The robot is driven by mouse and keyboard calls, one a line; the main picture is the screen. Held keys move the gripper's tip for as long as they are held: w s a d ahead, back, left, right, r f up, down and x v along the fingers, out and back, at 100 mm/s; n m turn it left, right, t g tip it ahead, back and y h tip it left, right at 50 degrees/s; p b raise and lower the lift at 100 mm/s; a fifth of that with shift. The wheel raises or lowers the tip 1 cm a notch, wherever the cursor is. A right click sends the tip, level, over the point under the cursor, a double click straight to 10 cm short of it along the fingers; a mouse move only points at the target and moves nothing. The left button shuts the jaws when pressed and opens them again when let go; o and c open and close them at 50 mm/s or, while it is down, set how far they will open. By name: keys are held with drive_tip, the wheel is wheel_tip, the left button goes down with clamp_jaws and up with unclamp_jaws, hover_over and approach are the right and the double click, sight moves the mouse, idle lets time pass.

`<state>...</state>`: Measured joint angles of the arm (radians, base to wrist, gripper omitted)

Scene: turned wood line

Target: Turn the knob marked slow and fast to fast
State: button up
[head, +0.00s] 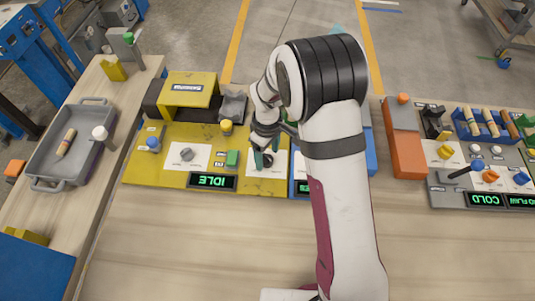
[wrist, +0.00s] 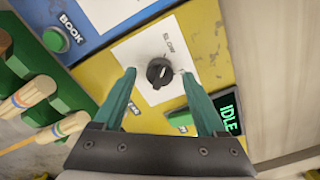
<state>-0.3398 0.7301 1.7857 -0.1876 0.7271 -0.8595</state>
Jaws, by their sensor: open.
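The black knob (wrist: 159,73) sits on a white label card on the yellow panel in the wrist view. The word SLOW is printed above it; another mark to its right is partly hidden by a finger and I cannot read it. I cannot tell for sure which mark the knob points to. My gripper (wrist: 159,76) is open, with its teal fingertips on either side of the knob, and a gap shows on both sides. In the head view my gripper (head: 265,160) is over the card (head: 272,172) at the right end of the yellow panel, and largely hides the knob.
The yellow panel (head: 160,175) has an IDLE display (head: 212,181), a green button (head: 232,158) and a grey knob (head: 186,154). A blue panel (wrist: 62,12) adjoins it. A green rack with wooden-handled tools (wrist: 35,90) stands close by. The front of the bench is clear.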

drive_tip(key=shift+f, duration=0.6)
clamp_jaws()
